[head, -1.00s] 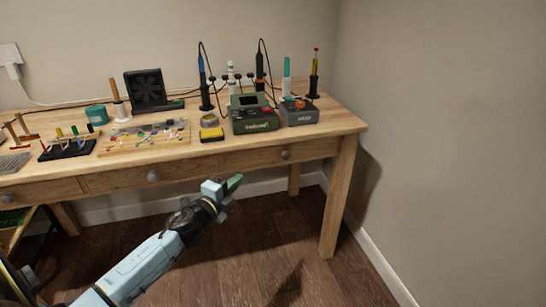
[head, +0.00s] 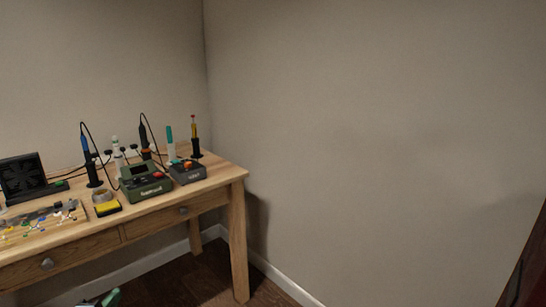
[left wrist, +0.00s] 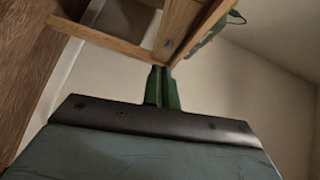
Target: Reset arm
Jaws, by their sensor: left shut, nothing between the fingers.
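My left gripper (left wrist: 161,88) shows in the left wrist view with its two green fingers together and nothing between them. Beyond its tips is the wooden workbench (left wrist: 125,45), which looks tilted in that view. In the head view only a bit of my left gripper (head: 108,299) shows at the bottom edge, low in front of the bench (head: 238,240). My right gripper is in neither view.
On the bench stand a green soldering station (head: 146,188), a grey station (head: 187,173), a yellow sponge holder (head: 107,208), a black fan unit (head: 22,177) and several upright tools. A bare wall (head: 370,150) fills the right side. A dark edge (head: 525,270) shows at lower right.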

